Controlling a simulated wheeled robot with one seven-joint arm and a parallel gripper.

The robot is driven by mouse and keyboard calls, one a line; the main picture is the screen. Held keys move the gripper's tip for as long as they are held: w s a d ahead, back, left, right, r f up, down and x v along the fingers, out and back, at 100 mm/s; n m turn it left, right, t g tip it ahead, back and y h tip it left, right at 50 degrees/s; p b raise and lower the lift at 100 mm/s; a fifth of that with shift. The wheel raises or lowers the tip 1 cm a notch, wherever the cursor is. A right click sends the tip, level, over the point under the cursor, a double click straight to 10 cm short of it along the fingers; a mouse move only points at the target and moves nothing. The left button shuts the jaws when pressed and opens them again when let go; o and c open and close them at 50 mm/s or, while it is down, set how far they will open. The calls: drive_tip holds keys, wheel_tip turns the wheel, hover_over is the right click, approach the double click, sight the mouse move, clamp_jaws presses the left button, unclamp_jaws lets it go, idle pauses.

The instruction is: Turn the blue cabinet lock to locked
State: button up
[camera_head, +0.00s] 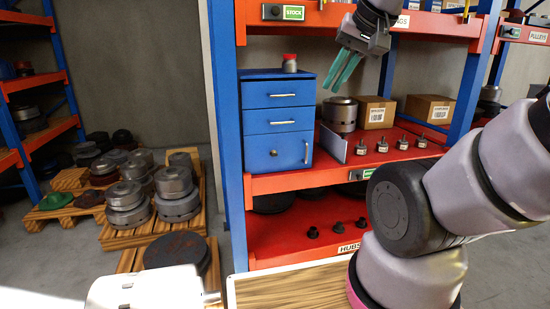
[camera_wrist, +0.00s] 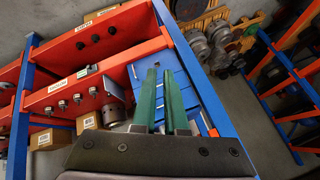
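The blue cabinet (camera_head: 277,118) stands on the upper orange shelf in the head view. It has two drawers with horizontal silver handles above a door with an upright handle. A small round silver lock (camera_head: 273,153) sits on that door, left of the handle; its turn position is too small to tell. My gripper (camera_head: 338,82), with green fingers, hangs in the air to the right of the cabinet, above the lock's height and apart from it. The fingers show a narrow empty gap in the wrist view (camera_wrist: 161,76). The cabinet (camera_wrist: 180,72) is partly hidden behind them there.
A jar with a red lid (camera_head: 290,64) stands on the cabinet. Right of it are a grey metal cylinder (camera_head: 340,116), an upright pale plate (camera_head: 331,142), several small knobs and cardboard boxes (camera_head: 376,112). A blue upright (camera_head: 225,130) borders the shelf on the left.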

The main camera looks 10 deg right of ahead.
sight(274, 155)
drive_tip(key=o, duration=0.5)
drive_tip(key=shift+w, duration=0.35)
drive_tip(key=shift+o, duration=1.1)
drive_tip(key=w+d+f+t, duration=0.1)
drive_tip(key=w, duration=0.7)
drive_tip(key=w+f+n+t+h, duration=0.1)
drive_tip(key=w+f, duration=0.1)
drive_tip(key=w, duration=0.7)
drive_tip(key=shift+w+d+f+h, duration=0.25)
drive_tip(key=shift+d+h, duration=0.05)
drive_tip(key=shift+d, duration=0.05)
drive_tip(key=w+f+n+t, duration=0.2)
drive_tip(key=w+f+t, duration=0.3)
drive_tip(key=w+f, duration=1.4)
drive_tip(key=a+f+n+t, duration=0.2)
drive_tip(key=a+f+t, duration=0.15)
drive_tip(key=f, duration=1.15)
drive_tip(key=w, duration=1)
drive_tip(key=shift+w, duration=0.4)
drive_tip(key=shift+f, duration=0.1)
clamp_jaws()
